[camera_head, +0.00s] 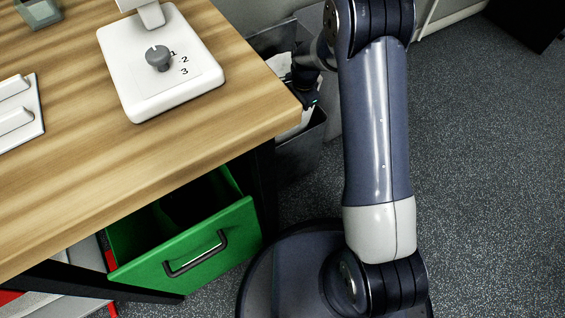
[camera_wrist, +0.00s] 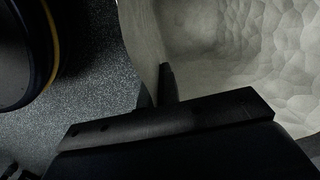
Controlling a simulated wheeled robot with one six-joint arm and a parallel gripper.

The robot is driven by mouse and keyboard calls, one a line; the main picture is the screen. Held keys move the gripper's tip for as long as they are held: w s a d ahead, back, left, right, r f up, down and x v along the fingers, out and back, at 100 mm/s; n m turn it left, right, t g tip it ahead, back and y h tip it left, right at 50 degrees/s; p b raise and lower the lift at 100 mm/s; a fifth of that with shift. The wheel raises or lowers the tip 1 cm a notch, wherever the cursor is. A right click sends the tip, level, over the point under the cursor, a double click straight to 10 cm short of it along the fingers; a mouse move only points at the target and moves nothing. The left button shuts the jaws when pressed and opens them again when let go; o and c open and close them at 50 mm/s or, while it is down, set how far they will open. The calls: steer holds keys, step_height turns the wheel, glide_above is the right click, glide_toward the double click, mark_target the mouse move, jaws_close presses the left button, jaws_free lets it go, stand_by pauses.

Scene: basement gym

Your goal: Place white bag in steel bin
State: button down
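The white bag (camera_head: 281,66) shows in part in the head view, beside and below my gripper (camera_head: 305,84), at the mouth of the grey bin (camera_head: 303,151) behind the table corner. The table edge and my arm hide much of the bag and bin. In the wrist view, the bag (camera_wrist: 240,45) is a pale, crinkled surface filling the upper right. My gripper's narrow fingers (camera_wrist: 157,88) are close together at the bag's pale wall and appear shut on it. I cannot tell whether the bag rests on the bin's floor.
The wooden table (camera_head: 150,175) fills the left, with a white device with a dial (camera_head: 160,85) near its edge. A green open drawer (camera_head: 195,245) sticks out below. Speckled floor (camera_head: 480,170) is clear on the right.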

steer(key=b, duration=0.4)
glide_toward(297, 134)
steer(key=f+b, duration=0.1)
steer(key=f, duration=0.1)
steer(key=f+b, duration=0.2)
steer(key=f, duration=0.1)
steer(key=s+f+b, duration=0.1)
steer(key=f, duration=0.1)
steer(key=shift+s+a+f, duration=0.1)
steer(key=shift+a+f, duration=0.1)
steer(key=shift+a, duration=0.1)
steer(key=shift+f+b, duration=0.1)
steer(key=shift+b, duration=0.2)
steer(key=shift+f+b, duration=0.35)
steer(key=shift+f, duration=0.2)
steer(key=c, duration=2)
jaws_free()
steer(key=shift+o, duration=0.2)
steer(key=shift+r, duration=0.15)
step_height(297, 134, up, 13)
steer(key=s+p, duration=0.1)
steer(key=p, duration=0.4)
steer(key=shift+d+p, duration=0.3)
steer(key=shift+p, duration=0.05)
